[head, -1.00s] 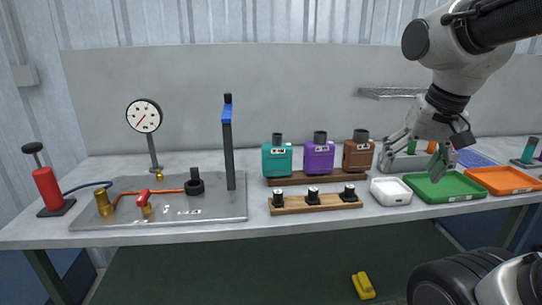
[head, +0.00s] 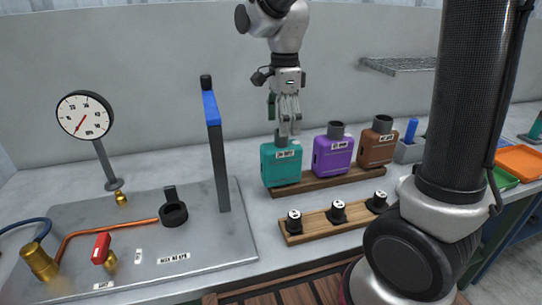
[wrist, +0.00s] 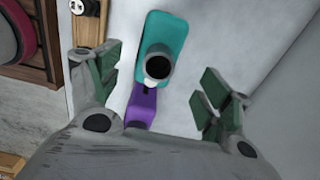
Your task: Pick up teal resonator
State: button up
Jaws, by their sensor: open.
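The teal resonator (head: 281,164) stands upright at the left end of a wooden rack, with a dark neck on top. It also shows in the wrist view (wrist: 166,36), with its round open neck facing the camera. My gripper (head: 289,128) points down right above it in the head view. In the wrist view my gripper (wrist: 158,85) is open, with one green-padded finger on each side of the neck and visible gaps between. I cannot tell how far the fingertips are above the body.
A purple resonator (head: 333,154) stands close beside the teal one, then a brown one (head: 376,146). A plank with several black fittings (head: 337,212) lies in front. A dark post with a blue top (head: 215,140) rises on the metal plate (head: 190,259) at the left.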

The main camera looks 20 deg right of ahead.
aim_at(281, 147)
jog(key=shift+w+a+f, duration=0.1)
jog(key=shift+w+f, duration=0.05)
jog(key=shift+f, duration=0.3)
jog(key=f, duration=0.7)
jog(key=shift+s+a, duration=0.1)
jog(key=shift+s, duration=0.2)
jog(key=shift+r, duration=0.1)
jog(key=c, duration=1)
